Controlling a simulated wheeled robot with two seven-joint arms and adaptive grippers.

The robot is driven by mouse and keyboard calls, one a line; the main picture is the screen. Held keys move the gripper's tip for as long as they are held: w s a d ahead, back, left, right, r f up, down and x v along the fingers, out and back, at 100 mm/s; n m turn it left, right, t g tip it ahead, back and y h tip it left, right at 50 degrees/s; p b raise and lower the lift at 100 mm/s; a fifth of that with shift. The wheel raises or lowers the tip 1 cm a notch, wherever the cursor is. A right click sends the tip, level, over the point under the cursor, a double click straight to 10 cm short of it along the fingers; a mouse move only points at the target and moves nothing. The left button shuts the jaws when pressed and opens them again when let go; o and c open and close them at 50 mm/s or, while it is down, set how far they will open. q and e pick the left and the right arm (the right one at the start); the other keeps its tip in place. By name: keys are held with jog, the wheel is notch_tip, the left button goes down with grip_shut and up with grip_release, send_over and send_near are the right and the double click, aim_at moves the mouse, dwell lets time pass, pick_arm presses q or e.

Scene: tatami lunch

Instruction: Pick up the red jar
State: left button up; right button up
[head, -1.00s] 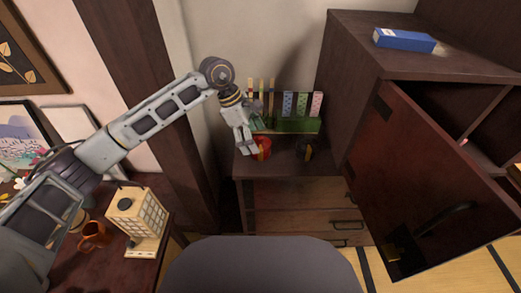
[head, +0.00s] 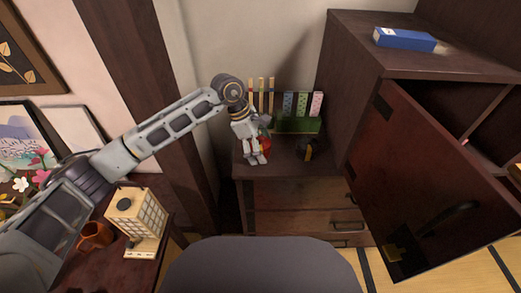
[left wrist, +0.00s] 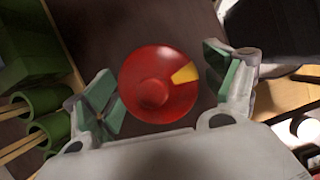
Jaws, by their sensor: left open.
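The red jar (left wrist: 152,88), round with a knob in the middle and a yellow patch, shows in the left wrist view between my open fingers. In the head view the red jar (head: 266,147) stands on the low dark cabinet, mostly hidden behind my left gripper (head: 257,158). In the left wrist view my left gripper (left wrist: 165,88) has its two green-padded fingers apart on either side of the jar. A gap shows on the right side; on the left the pad is close to the jar. My right gripper does not show.
A green rack (head: 297,124) with patterned sticks stands behind the jar on the cabinet (head: 280,170). A small dark and yellow item (head: 308,152) is to the right. A tall cabinet with an open door (head: 430,180) bounds the right. A paper lantern (head: 137,222) stands at the left.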

pick_arm(q)
jog(key=shift+c, duration=0.3)
grip_shut()
dwell(0.5)
